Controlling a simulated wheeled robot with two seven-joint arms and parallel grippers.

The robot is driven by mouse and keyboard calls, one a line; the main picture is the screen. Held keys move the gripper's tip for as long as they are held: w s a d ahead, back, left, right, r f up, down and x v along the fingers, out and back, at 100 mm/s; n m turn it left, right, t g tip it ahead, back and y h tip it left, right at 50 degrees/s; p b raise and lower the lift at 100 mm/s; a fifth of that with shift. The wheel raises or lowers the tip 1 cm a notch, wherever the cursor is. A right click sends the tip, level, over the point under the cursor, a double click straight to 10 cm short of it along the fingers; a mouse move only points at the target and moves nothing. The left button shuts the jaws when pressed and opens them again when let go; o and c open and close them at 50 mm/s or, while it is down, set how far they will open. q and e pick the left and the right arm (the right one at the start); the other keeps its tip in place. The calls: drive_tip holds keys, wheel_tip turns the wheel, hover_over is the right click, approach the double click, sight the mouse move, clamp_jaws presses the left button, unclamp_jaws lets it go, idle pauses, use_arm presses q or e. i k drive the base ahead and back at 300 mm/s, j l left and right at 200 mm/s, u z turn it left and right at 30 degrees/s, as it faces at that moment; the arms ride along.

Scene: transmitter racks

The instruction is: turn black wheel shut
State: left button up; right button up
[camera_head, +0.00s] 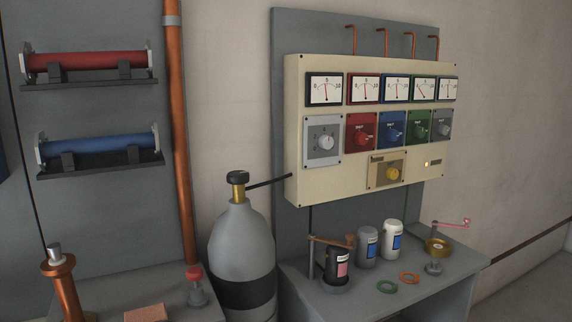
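The black wheel (237,177) is a small dark handwheel on top of a brass valve neck (238,193). The neck rises from a large grey gas cylinder (242,246) with a black band, standing upright between two grey benches. A thin black pipe runs from the valve up to the cream panel. Nothing touches the wheel. How far the wheel is turned cannot be told from this view. Neither of my grippers shows in the head view.
A cream meter panel (300,185) with dials and coloured knobs hangs right of the cylinder. The right bench (460,258) holds dark, grey and white canisters and rings. A red-knobbed valve (194,274) stands on the left bench. A copper pipe (178,130) runs behind.

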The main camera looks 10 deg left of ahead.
sight(237, 177)
drive_tip(key=i+l, duration=0.25)
drive_tip(key=l, duration=0.15)
drive_tip(key=i+l, duration=0.25)
drive_tip(key=l, duration=0.15)
drive_tip(key=i+l+u, duration=0.1)
drive_tip(key=i+l, duration=0.15)
drive_tip(key=l, duration=0.15)
